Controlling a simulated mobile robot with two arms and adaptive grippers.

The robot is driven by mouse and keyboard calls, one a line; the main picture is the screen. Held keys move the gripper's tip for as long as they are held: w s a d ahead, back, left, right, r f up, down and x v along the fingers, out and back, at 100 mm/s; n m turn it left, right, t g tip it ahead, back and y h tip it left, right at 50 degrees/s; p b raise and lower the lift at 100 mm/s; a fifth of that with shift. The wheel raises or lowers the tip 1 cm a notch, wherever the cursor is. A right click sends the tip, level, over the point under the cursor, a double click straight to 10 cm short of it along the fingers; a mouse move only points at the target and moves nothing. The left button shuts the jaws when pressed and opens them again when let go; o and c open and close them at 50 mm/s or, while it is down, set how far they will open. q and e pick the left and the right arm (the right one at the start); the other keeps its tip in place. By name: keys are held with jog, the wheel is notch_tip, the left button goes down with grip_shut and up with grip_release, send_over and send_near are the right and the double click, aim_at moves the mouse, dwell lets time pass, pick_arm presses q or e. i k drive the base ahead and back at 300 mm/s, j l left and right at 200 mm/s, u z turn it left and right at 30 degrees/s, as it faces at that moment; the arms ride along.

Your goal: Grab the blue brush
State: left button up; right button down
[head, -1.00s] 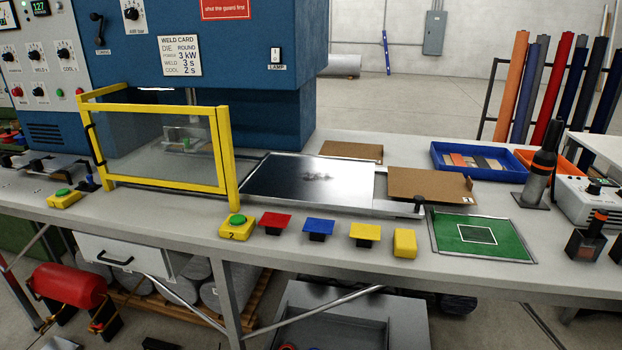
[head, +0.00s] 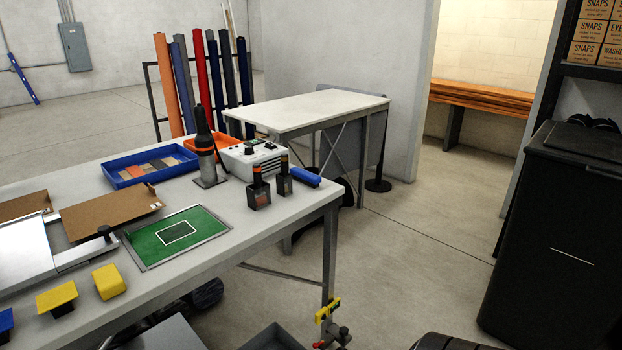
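A small blue object (head: 305,177), which looks like the blue brush, lies on the right end of the grey workbench (head: 230,222), near its edge. Neither of my grippers is in view.
A green mat (head: 178,236) lies left. A white side table (head: 305,110) stands behind; a black cabinet (head: 555,240) stands right.

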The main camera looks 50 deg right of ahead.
aim_at(312, 180)
jog(key=z, duration=1.65)
jog(key=i+l+u, duration=0.1)
jog(key=l+u, duration=0.15)
jog(key=u, duration=0.15)
jog(key=i+l+u, duration=0.1)
jog(key=l+u, duration=0.15)
jog(key=u, duration=0.2)
jog(key=i+l+u, duration=0.15)
jog(key=l+u, duration=0.15)
jog(key=l, duration=1)
jog(key=l+u, duration=0.25)
jog(key=l, duration=1)
